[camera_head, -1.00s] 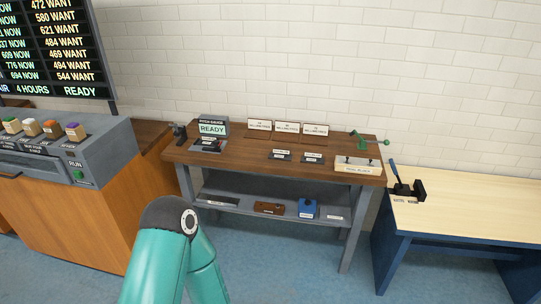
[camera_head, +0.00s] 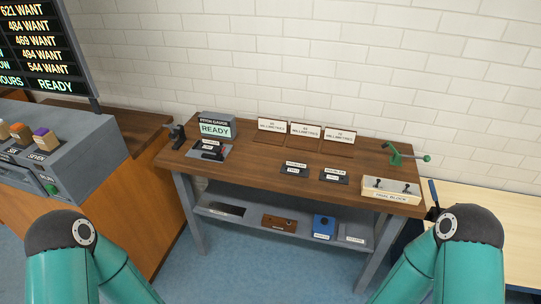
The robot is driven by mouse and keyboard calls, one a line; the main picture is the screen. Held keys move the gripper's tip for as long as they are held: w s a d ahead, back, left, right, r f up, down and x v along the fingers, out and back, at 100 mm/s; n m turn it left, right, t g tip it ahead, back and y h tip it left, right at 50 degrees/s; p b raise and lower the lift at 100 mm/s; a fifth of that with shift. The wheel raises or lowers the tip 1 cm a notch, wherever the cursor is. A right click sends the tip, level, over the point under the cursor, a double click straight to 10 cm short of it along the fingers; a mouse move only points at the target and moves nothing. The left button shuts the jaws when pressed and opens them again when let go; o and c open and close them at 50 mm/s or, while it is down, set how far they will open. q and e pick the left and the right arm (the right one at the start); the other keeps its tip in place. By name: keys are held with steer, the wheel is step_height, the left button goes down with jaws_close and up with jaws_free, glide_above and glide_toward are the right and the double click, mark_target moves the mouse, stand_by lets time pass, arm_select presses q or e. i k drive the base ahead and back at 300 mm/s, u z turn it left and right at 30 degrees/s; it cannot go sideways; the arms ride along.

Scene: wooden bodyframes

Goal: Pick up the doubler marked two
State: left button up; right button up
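Two small dark plates with white labels lie flat on the brown wooden bench (camera_head: 240,165). They look like the doublers: the left plate (camera_head: 294,170) is near the bench's middle, and the right plate (camera_head: 334,177) is just beside it with a gap between. The print is too small to tell which is marked two. Only the teal links and dark elbows of my two arms show, at the lower left and lower right. Both grippers are out of view, and nothing covers the plates.
The trial block (camera_head: 391,190) stands at the bench's right front, with a green clamp (camera_head: 403,157) behind it. A pitch gauge (camera_head: 215,128) reads READY at the left. Three labelled plaques, including the middle one (camera_head: 305,132), line the back. A lower shelf holds a blue box (camera_head: 324,226).

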mark_target(298, 169)
steer(key=z, duration=0.15)
steer(key=i, duration=1)
steer(key=z, duration=0.8)
